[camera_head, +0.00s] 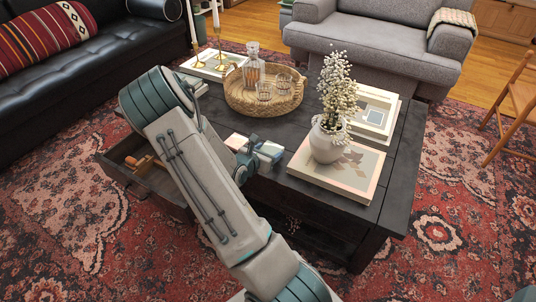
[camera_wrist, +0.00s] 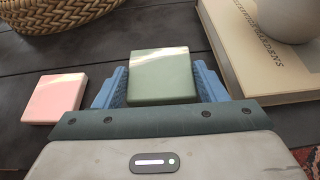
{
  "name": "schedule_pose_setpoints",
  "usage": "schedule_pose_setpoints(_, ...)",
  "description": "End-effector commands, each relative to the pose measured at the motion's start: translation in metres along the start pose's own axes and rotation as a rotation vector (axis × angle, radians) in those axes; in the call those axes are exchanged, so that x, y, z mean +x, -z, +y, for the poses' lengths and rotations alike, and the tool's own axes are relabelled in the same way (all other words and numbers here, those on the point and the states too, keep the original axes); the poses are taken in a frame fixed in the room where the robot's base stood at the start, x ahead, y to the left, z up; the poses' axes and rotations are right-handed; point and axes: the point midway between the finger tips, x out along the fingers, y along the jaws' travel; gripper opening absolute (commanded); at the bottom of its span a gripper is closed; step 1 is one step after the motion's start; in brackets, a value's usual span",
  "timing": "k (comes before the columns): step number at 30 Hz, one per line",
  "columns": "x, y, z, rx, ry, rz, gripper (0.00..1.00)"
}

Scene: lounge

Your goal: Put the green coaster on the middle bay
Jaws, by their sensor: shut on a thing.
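The green coaster (camera_wrist: 162,76) is a square block with rounded corners, between the two blue fingers of my gripper (camera_wrist: 160,84) in the wrist view. My gripper is shut on it, one finger at its left side and one at its right. In the head view my gripper (camera_head: 262,155) is at the middle of the dark coffee table (camera_head: 402,150), partly hidden by my arm. I cannot tell whether the coaster touches the tabletop. I cannot make out the middle bay in either view.
A pink coaster (camera_wrist: 55,98) lies left of my gripper. A book (camera_wrist: 245,60) with a vase (camera_head: 327,139) on it is close at right. A wicker tray (camera_head: 263,104) stands behind. An open drawer (camera_head: 125,172) with orange-brown things juts out at the table's left.

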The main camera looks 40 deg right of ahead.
Motion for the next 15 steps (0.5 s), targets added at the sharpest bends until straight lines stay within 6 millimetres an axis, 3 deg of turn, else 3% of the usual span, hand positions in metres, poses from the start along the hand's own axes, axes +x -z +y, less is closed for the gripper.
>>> schedule_pose_setpoints(1, -0.006, -0.016, 0.000, 0.006, -0.001, -0.002, 0.38)
schedule_pose_setpoints(6, -0.019, -0.048, 0.000, 0.006, 0.000, -0.002, 0.38)
schedule_pose_setpoints(15, -0.030, -0.073, 0.000, 0.002, 0.000, -0.001, 0.38)
